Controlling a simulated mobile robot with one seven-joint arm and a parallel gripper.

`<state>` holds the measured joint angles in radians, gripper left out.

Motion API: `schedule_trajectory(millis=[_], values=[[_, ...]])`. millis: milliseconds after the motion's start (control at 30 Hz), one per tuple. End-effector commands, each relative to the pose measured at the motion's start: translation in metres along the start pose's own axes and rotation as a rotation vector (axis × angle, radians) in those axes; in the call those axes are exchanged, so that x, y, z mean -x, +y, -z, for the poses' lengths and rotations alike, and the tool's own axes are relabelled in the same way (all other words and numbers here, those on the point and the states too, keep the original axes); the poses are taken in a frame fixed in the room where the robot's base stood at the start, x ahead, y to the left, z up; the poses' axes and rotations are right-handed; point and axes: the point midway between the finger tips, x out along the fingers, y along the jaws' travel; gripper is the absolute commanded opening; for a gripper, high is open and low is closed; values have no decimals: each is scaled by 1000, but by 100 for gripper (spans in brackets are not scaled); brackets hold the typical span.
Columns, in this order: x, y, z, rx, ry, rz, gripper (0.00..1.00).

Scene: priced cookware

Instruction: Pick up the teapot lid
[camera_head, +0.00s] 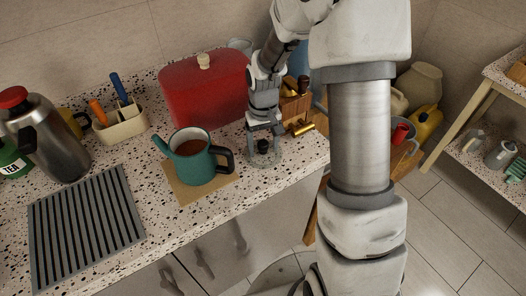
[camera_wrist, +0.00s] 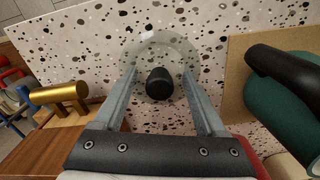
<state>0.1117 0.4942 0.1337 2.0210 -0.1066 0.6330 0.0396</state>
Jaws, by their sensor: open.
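The teapot lid (camera_head: 264,158) is a clear glass disc with a black knob, lying flat on the speckled counter. In the wrist view the lid (camera_wrist: 158,84) shows below my gripper. My gripper (camera_head: 264,136) is open, with its fingers pointing down over the lid. In the wrist view the gripper's fingers (camera_wrist: 158,85) stand on either side of the black knob, with gaps between knob and fingers. The teal teapot (camera_head: 195,160) stands open left of the lid, with brown contents. It also shows at the right of the wrist view (camera_wrist: 285,100).
The teapot rests on a tan mat (camera_head: 187,194). A red bread box (camera_head: 203,93) stands behind. A wooden grinder with brass parts (camera_head: 301,127) is close right of my gripper. A drying rack (camera_head: 85,228) and a steel flask (camera_head: 45,140) are at left. The counter's front edge is near the lid.

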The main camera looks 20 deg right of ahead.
Motion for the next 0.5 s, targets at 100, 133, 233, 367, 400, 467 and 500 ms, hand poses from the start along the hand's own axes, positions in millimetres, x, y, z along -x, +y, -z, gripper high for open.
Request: schedule_trajectory(millis=[100,133,233,367,400,467,500], values=[[0,0,0,0,0,0,74],[0,0,0,0,0,0,74],[0,0,0,0,0,0,56],[0,0,0,0,0,0,32],[0,0,0,0,0,0,25],[0,0,0,0,0,0,14],[0,0,0,0,0,0,7]])
